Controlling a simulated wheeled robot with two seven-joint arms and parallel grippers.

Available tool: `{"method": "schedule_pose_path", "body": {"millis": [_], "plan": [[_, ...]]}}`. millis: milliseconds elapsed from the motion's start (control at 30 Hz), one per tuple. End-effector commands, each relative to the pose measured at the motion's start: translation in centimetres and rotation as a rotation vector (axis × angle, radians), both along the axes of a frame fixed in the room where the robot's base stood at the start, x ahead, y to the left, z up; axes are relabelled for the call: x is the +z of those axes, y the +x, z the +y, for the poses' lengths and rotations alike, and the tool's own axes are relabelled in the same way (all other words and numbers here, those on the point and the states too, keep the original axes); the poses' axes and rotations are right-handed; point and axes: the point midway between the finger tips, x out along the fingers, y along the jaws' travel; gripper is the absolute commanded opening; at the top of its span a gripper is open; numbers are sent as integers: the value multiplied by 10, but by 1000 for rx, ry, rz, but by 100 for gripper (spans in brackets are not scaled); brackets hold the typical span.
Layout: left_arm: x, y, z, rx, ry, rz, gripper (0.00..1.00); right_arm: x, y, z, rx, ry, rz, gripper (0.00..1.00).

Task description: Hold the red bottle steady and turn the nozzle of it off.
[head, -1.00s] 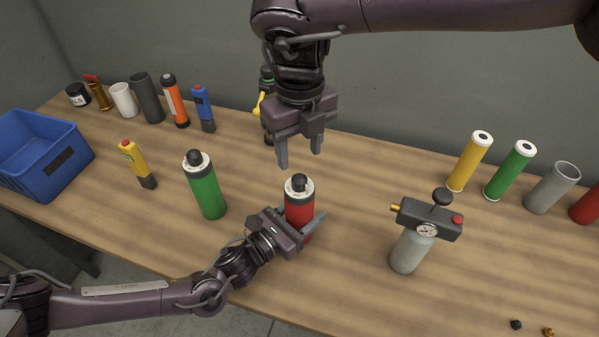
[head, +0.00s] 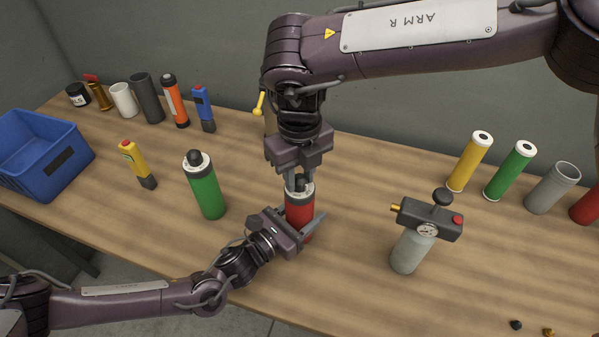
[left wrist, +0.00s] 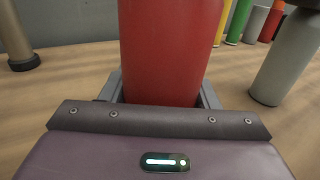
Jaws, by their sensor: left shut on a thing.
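The red bottle (head: 298,214) stands upright on the wooden table, with a grey-white collar and a black nozzle (head: 302,184) on top. My left gripper (head: 312,232) is shut on its body from the front left. In the left wrist view the red body (left wrist: 170,50) sits between the two grey fingers; its top is out of that view. My right gripper (head: 302,178) points down from above, its fingers apart on either side of the nozzle. I see no clear contact between those fingers and the nozzle, which they partly hide.
A green bottle (head: 205,188) stands left of the red one, and a grey canister with a gauge (head: 408,248) stands to the right. A yellow torch-like item (head: 137,163) and a blue bin (head: 40,150) are further left. Several cylinders line the back edge.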

Motion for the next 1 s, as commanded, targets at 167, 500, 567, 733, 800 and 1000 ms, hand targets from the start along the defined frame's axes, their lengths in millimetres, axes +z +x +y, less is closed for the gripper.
{"method": "schedule_pose_path", "body": {"millis": [167,500,567,733,800,1000], "plan": [[0,0,0,1,0,0,24,0,1,-1,-2,-2,-1,5],[0,0,0,1,0,0,24,0,1,0,-76,0,-1,5],[0,0,0,1,0,0,24,0,1,0,-110,0,-1,5],[0,0,0,1,0,0,24,0,1,0,-239,1,0,5],[0,0,0,1,0,0,24,0,1,0,-302,1,1,5],[0,0,0,1,-1,1,24,0,1,-1,-493,0,1,5]]}}
